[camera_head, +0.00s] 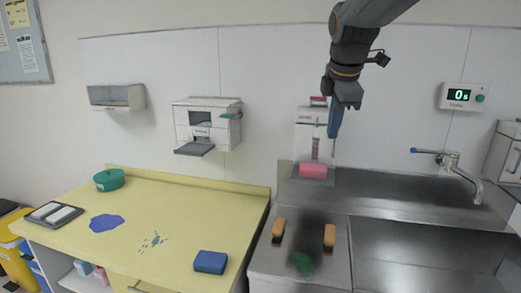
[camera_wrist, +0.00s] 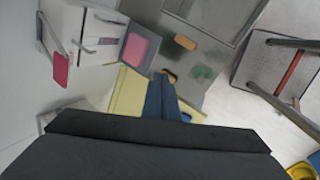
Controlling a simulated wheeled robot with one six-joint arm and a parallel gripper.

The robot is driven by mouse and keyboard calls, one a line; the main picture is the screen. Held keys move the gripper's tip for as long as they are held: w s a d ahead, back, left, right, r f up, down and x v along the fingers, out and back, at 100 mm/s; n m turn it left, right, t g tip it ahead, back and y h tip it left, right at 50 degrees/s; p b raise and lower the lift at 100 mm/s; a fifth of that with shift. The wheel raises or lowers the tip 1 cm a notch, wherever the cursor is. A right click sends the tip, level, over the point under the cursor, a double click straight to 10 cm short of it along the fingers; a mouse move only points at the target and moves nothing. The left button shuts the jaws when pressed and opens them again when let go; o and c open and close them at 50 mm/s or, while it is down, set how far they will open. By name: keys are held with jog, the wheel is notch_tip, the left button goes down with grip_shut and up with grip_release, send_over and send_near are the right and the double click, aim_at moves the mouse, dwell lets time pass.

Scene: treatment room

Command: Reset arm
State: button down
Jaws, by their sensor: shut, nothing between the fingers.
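My gripper (camera_head: 335,122) hangs from my arm at the upper right in the head view, in front of the white wall panel. Its blue fingers are together, point downward and hold nothing. It is above the steel counter and in front of the white dispenser with a pink block (camera_head: 313,170) at its base. In the wrist view the dark gripper body fills the bottom, and the blue fingers (camera_wrist: 160,97) show above it. The gripper touches none of the objects on the counters.
A yellow counter (camera_head: 160,185) holds a blue sponge (camera_head: 210,262), a blue patch, small spots and a green pot (camera_head: 109,179). The steel counter (camera_head: 400,200) has two orange blocks, a green smear and a tap (camera_head: 460,170). A timer (camera_head: 462,96) is on the wall.

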jog(key=s+f+m+g+b, duration=0.1)
jog(key=s+f+m, duration=0.5)
jog(key=f, duration=0.5)
jog(key=s+f+m+g+b, duration=0.1)
jog(key=s+f+m+b, duration=0.1)
jog(key=s+f+m, duration=0.4)
jog(key=s+f+m+g+b, duration=0.1)
jog(key=s+f+m, duration=0.5)
jog(key=f, duration=1)
jog(key=s+d+b, duration=0.1)
jog(key=s, duration=0.2)
jog(key=shift+f+g+y, duration=0.25)
jog(key=shift+g+y, duration=0.05)
